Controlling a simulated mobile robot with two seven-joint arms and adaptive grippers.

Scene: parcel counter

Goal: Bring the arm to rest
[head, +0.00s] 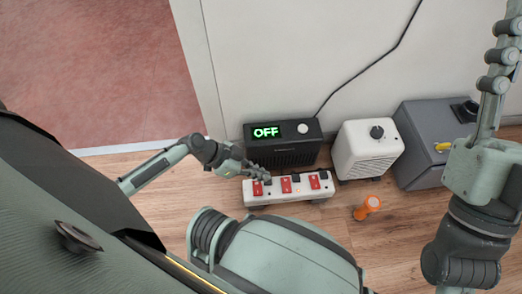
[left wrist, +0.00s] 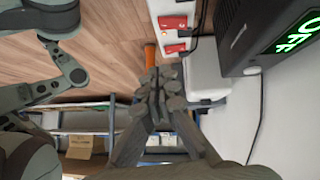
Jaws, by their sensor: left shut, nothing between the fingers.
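My left gripper (head: 262,177) is shut and empty. In the head view its fingertips overlap the left end of a white power strip (head: 290,198) with red switches; I cannot tell whether they touch it. In the left wrist view the closed dark fingers (left wrist: 158,82) point up, and the strip (left wrist: 166,8) shows beyond their tips. My right arm stands at the right edge of the head view; its pale hand (head: 487,170) shows, with a knuckled finger pointing up, but the rest is cut off.
A black device (head: 285,152) with a lit "OFF" display stands behind the strip. A white box (head: 366,150) with a knob and a grey box (head: 420,145) stand to its right. An orange object (head: 367,207) stands in front. Bare wood (head: 120,165) lies left.

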